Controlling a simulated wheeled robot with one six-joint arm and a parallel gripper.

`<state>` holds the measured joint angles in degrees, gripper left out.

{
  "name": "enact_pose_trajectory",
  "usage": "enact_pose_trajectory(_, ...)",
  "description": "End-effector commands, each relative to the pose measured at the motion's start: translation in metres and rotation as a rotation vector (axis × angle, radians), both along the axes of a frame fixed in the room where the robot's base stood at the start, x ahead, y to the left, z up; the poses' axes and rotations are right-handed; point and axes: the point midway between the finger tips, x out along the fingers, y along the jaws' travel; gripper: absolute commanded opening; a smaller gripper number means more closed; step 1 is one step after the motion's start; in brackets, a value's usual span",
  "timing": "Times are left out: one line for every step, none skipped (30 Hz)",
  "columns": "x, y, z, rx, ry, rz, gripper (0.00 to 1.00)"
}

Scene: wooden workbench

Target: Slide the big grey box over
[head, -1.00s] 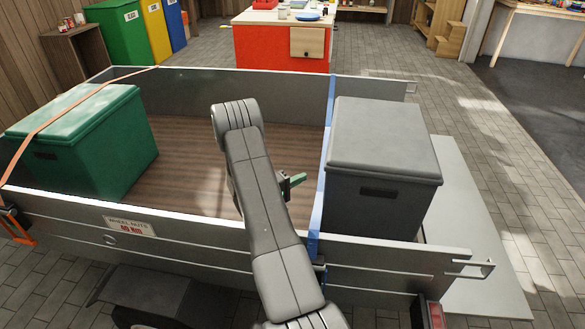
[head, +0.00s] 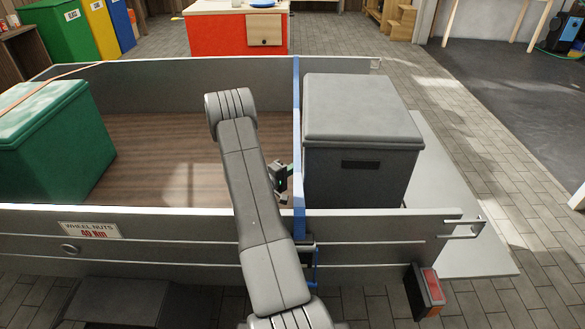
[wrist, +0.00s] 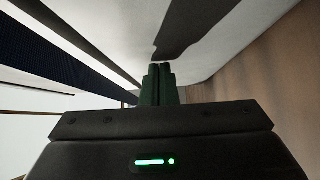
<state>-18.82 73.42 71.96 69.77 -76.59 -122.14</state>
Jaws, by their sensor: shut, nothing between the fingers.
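The big grey box (head: 360,110), lidded with a dark handle slot, stands at the right end of the trailer bed (head: 160,150). A blue strap (head: 297,130) runs across the trailer along the box's left side. My gripper (head: 284,180) is low over the bed, just left of the strap and box, partly hidden by my arm. In the wrist view the gripper (wrist: 159,68) is shut and empty, its green fingers pointing at a pale grey surface with a dark shadow. I cannot tell whether the fingertips touch it.
A green box (head: 50,130) stands at the bed's left end under an orange strap. The trailer's near side wall (head: 170,235) lies under my arm. The right end is open, with a flat grey panel (head: 450,190) beyond. The bed between the boxes is clear.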

Motion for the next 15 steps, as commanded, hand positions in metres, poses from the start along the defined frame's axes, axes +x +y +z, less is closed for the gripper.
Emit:
enact_pose_trajectory(-0.002, -0.010, 0.001, -0.001, 0.002, -0.008, 0.00)
enact_pose_trajectory(-0.002, -0.015, 0.001, -0.001, 0.003, -0.009, 0.00)
enact_pose_trajectory(-0.002, -0.020, 0.001, -0.002, 0.002, -0.009, 0.00)
enact_pose_trajectory(-0.002, -0.021, 0.001, -0.002, 0.002, -0.008, 0.00)
enact_pose_trajectory(-0.002, -0.022, 0.000, -0.001, 0.001, -0.007, 0.00)
enact_pose_trajectory(-0.002, -0.022, 0.000, -0.001, 0.001, -0.006, 0.00)
enact_pose_trajectory(-0.002, -0.021, 0.000, -0.001, 0.001, -0.006, 0.00)
enact_pose_trajectory(-0.002, -0.021, 0.000, -0.001, 0.001, -0.006, 0.00)
enact_pose_trajectory(-0.002, -0.021, 0.000, -0.001, 0.001, -0.006, 0.00)
enact_pose_trajectory(-0.002, -0.021, 0.000, -0.001, 0.001, -0.006, 0.00)
enact_pose_trajectory(-0.002, -0.021, 0.000, -0.001, 0.001, -0.006, 0.00)
enact_pose_trajectory(-0.002, -0.021, 0.000, -0.001, 0.001, -0.006, 0.00)
enact_pose_trajectory(-0.002, -0.021, 0.000, -0.001, 0.001, -0.005, 0.00)
enact_pose_trajectory(-0.002, -0.020, 0.000, -0.001, 0.001, -0.005, 0.00)
enact_pose_trajectory(-0.003, -0.019, 0.000, -0.001, 0.002, -0.005, 0.00)
